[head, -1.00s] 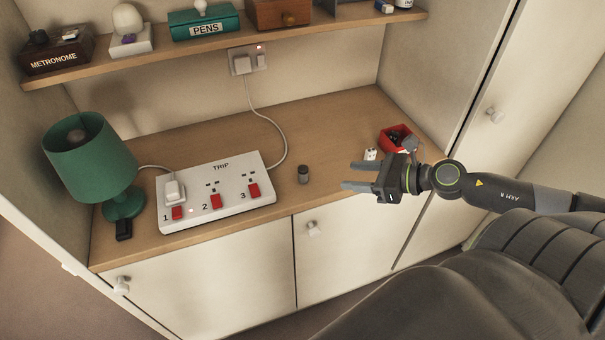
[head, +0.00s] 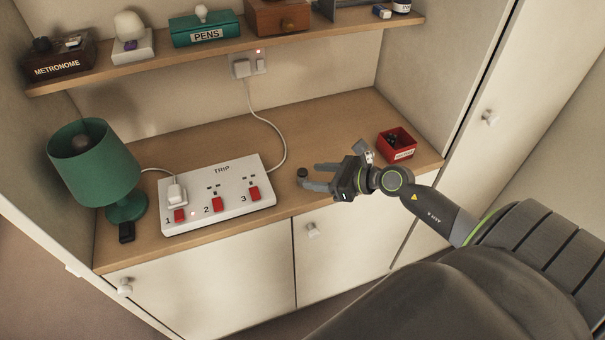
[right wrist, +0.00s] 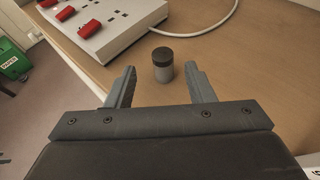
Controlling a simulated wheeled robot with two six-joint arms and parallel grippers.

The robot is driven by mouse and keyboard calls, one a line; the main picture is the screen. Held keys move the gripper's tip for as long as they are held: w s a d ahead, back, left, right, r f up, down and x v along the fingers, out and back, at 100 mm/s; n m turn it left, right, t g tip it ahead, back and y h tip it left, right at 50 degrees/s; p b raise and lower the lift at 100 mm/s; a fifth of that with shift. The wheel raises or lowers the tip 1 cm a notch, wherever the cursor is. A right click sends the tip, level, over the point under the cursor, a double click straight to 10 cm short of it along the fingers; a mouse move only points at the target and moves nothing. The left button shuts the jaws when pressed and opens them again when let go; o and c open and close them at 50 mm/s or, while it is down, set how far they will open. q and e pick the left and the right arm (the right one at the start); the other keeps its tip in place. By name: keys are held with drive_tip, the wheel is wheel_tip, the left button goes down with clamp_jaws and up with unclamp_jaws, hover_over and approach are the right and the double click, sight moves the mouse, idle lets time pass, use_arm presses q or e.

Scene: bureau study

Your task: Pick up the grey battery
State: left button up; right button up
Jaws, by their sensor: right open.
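The grey battery (right wrist: 163,66) is a small upright cylinder with a dark top, standing on the wooden desktop. In the right wrist view it stands between and just beyond the fingertips, apart from both. In the head view its dark top (head: 302,173) shows at the fingertips, and its lower part is hidden by a finger. My right gripper (head: 309,177) is open and empty, reaching in from the right, low over the desktop; its two fingers also show in the right wrist view (right wrist: 160,80). My left gripper is not in view.
A white TRIP power strip (head: 240,194) with red switches lies left of the battery. A green lamp (head: 95,165) stands farther left. A red box (head: 396,145) with small items sits at the right. The desktop (head: 320,130) behind the gripper is clear.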

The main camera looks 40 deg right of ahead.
sight(297, 181)
drive_tip(key=shift+x, duration=0.9)
drive_tip(key=p+x, duration=0.2)
drive_tip(key=x, duration=0.2)
drive_tip(key=shift+w, duration=0.4)
drive_tip(key=shift+w+a+f, duration=0.15)
drive_tip(key=shift+w, duration=0.05)
drive_tip(key=shift+c, duration=0.2)
clamp_jaws()
